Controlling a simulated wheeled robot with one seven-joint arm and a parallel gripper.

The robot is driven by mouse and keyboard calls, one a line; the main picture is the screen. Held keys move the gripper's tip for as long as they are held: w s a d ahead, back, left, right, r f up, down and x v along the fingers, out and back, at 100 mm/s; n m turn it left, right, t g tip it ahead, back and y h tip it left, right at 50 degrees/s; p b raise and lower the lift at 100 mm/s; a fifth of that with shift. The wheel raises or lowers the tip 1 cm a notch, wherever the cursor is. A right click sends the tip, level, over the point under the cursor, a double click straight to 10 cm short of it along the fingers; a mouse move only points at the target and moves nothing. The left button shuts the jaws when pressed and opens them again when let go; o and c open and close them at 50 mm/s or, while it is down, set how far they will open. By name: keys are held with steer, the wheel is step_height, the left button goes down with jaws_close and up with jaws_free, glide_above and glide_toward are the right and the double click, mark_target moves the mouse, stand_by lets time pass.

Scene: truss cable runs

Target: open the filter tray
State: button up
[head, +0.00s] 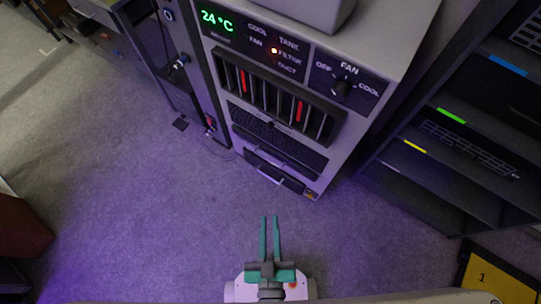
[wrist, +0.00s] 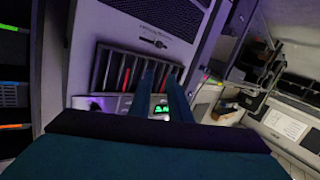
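A grey cabinet (head: 372,45) stands at top centre in the head view. Its front has a slotted rack (head: 275,92) with red strips, a dark grille panel (head: 277,137) below it, and a low drawer-like front (head: 274,172) with a pale bar handle at the bottom. I see no readable label telling which is the filter tray. An orange light (head: 274,50) glows beside the word FILTER. My gripper (head: 269,218) is open and empty, its teal fingers parallel with a gap, over the floor short of the cabinet. In the wrist view the fingers (wrist: 160,65) overlap the slotted rack (wrist: 119,72).
A FAN knob (head: 341,88) and a green 24 °C display (head: 217,20) are on the cabinet's upper panel. A dark shelf rack (head: 455,140) stands to the right, a yellow case (head: 497,277) at lower right. The carpet (head: 140,215) at left and centre is clear.

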steer(key=w+f+n+t, duration=0.1)
steer(key=w+f+n, duration=0.35)
steer(key=f, duration=0.35)
steer(key=n+g+y, duration=0.5)
steer(key=n+y, duration=0.4)
steer(key=n, duration=0.4)
glide_toward(267, 160)
steer(key=shift+m, duration=0.35)
steer(key=x, duration=1)
steer(key=shift+w+a+f, duration=0.1)
steer(key=shift+w+f, duration=0.15)
steer(key=shift+c, duration=0.7)
steer(key=shift+s, duration=0.1)
jaws_close()
